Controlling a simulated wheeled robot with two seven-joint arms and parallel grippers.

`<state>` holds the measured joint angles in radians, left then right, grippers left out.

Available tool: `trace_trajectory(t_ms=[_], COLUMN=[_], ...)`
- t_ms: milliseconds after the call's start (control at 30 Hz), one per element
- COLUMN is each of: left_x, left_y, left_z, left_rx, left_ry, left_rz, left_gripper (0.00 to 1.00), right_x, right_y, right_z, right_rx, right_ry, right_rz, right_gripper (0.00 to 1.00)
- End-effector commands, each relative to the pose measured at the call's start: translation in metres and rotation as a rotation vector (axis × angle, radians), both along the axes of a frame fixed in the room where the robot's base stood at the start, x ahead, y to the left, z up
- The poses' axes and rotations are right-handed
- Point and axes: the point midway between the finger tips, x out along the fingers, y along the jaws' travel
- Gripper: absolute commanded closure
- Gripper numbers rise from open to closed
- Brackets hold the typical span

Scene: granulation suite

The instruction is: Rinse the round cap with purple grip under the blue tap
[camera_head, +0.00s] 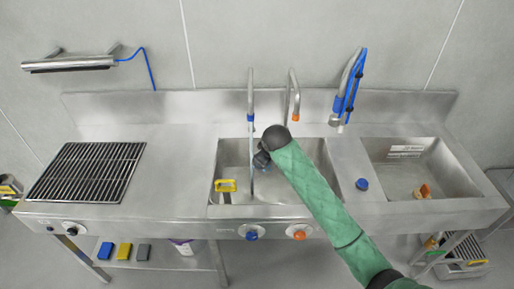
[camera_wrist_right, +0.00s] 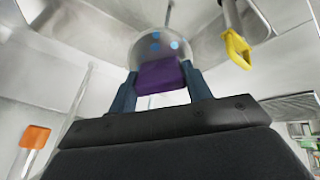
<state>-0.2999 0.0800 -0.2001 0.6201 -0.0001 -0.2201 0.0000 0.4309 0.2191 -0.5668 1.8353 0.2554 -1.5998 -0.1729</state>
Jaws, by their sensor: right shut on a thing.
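The round cap (camera_wrist_right: 150,45) with its purple grip (camera_wrist_right: 158,76) is in the right wrist view. My right gripper (camera_wrist_right: 158,92) is shut on the purple grip. The cap is a grey dome with several blue spots on its face. In the head view my right gripper (camera_head: 262,160) is over the middle sink, and the cap is hard to make out there. The blue tap (camera_head: 250,95) stands behind that sink, and a thin pale line like a water stream runs down from it, close beside the gripper. My left gripper is not in view.
An orange-tipped tap (camera_head: 293,95) stands right of the blue one. A yellow-handled thing (camera_head: 226,186) hangs at the middle sink's left side. A blue spray hose (camera_head: 350,85) is further right. A blue cap-like thing (camera_head: 362,184) sits between the sinks. A black rack (camera_head: 86,172) lies left.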

Motion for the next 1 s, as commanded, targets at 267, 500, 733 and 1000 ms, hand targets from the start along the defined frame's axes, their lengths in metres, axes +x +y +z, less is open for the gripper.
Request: trace_trajectory(t_ms=[267,500,733,1000], left_x=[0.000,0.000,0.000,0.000], left_y=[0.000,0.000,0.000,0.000], left_z=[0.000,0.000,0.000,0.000], left_rx=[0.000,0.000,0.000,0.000], left_ry=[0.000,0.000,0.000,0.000], left_rz=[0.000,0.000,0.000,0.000], left_gripper=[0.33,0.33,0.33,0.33], right_x=[-0.017,-0.027,-0.028,-0.028], right_y=[-0.004,-0.007,-0.007,-0.007], right_z=[0.015,0.024,0.025,0.025], right_rx=[0.001,0.002,0.002,0.002], right_ry=[-0.001,-0.001,-0.001,-0.001], right_rz=[0.001,0.000,0.000,0.000], right_gripper=[0.83,0.83,0.83,0.83])
